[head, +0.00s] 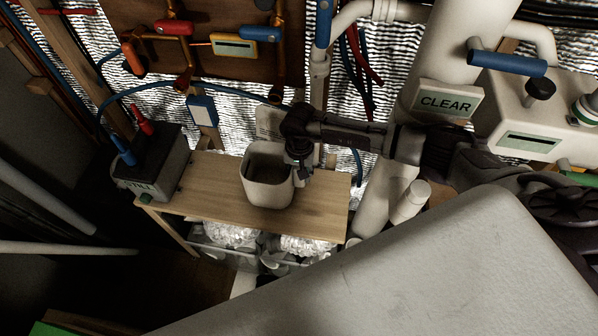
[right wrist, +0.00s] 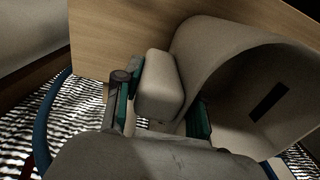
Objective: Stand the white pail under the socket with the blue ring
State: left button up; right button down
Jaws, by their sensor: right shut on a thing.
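The white pail (head: 268,188) is at the middle of the wooden bench, upright, its open top facing up; I cannot tell whether its base touches the wood. My right gripper (head: 299,168) reaches in from the right and is shut at the pail's right side. In the right wrist view the pail (right wrist: 225,50) shows its open mouth, and a pale block-shaped grip (right wrist: 160,88) on its side sits between the fingers of my right gripper (right wrist: 160,112). I cannot make out a socket with a blue ring. My left gripper is not in view.
A dark-topped box (head: 150,172) with blue and red plugs stands at the bench's left end. The wooden bench (head: 318,208) is bare right of the pail. A thick white pipe (head: 385,195) and a CLEAR sign (head: 445,102) stand to the right. Pipes and hoses line the back wall.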

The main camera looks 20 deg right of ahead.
jog(key=shift+f+b, duration=0.3)
jog(key=shift+f, duration=0.05)
jog(key=c, duration=0.6)
grip_release()
